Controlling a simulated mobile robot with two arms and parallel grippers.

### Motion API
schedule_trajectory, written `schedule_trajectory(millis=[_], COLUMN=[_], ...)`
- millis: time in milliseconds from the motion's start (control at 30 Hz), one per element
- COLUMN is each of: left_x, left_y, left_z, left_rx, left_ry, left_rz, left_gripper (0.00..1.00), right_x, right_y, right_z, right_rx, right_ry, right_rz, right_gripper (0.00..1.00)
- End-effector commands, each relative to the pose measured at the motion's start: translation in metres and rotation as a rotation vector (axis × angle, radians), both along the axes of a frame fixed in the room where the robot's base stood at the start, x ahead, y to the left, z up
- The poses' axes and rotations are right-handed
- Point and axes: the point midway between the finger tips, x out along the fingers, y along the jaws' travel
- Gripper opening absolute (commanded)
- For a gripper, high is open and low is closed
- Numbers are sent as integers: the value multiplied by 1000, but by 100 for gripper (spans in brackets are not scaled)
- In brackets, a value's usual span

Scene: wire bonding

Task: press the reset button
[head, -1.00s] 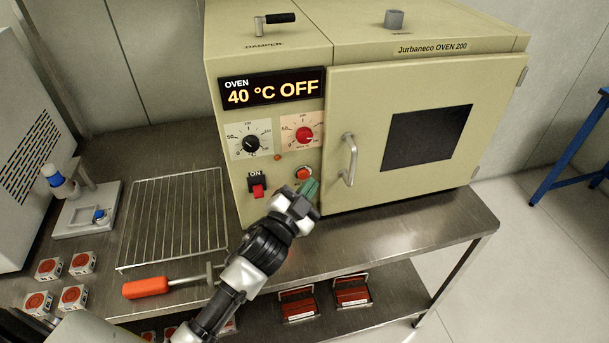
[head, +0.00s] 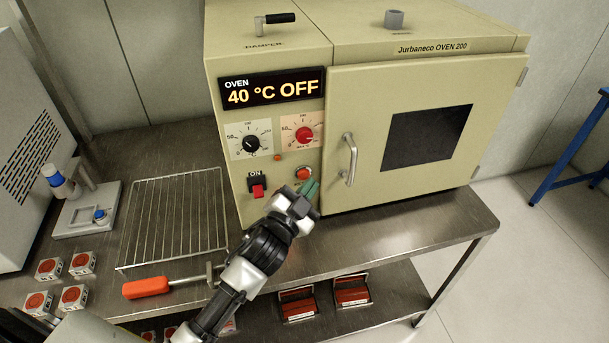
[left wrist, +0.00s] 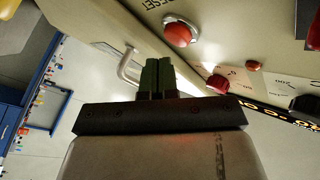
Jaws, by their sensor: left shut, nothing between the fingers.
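The reset button (head: 303,173) is a round red button in a metal ring, low on the oven's control panel. In the left wrist view the reset button (left wrist: 177,35) shows beside the label "RESET". My left gripper (head: 311,186) has green fingers and is just below the button in the head view. In the left wrist view the closed fingertips of the left gripper (left wrist: 158,62) lie below and slightly left of the button, and a gap shows between them. The fingers hold nothing. My right gripper does not show.
The oven (head: 270,60) displays "40 °C OFF". Its door handle (head: 349,160) is right of my fingers. A red rocker switch (head: 258,190) is left of them. A wire rack (head: 175,215) and an orange-handled tool (head: 147,288) lie on the metal table.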

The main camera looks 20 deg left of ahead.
Motion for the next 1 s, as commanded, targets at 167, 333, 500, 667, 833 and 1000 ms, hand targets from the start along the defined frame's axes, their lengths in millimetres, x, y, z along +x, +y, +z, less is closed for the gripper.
schedule_trajectory(millis=[167, 333, 500, 667, 833, 1000], left_x=[0, 0, 3, 7, 7, 7], left_y=[0, 0, 2, 5, 5, 5], left_z=[0, 0, 1, 0, 0, 0], left_rx=[0, 0, 1, 0, 0, 0], left_ry=[0, 0, 0, 1, 0, 0], left_rz=[0, 0, 0, 1, 0, 0], left_gripper=[0, 0, 0, 0, 0, 0], right_x=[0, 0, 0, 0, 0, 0], right_y=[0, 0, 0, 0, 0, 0], right_z=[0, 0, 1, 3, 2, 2], right_rx=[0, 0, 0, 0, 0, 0], right_ry=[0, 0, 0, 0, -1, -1], right_rz=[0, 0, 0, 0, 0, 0], right_gripper=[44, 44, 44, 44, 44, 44])
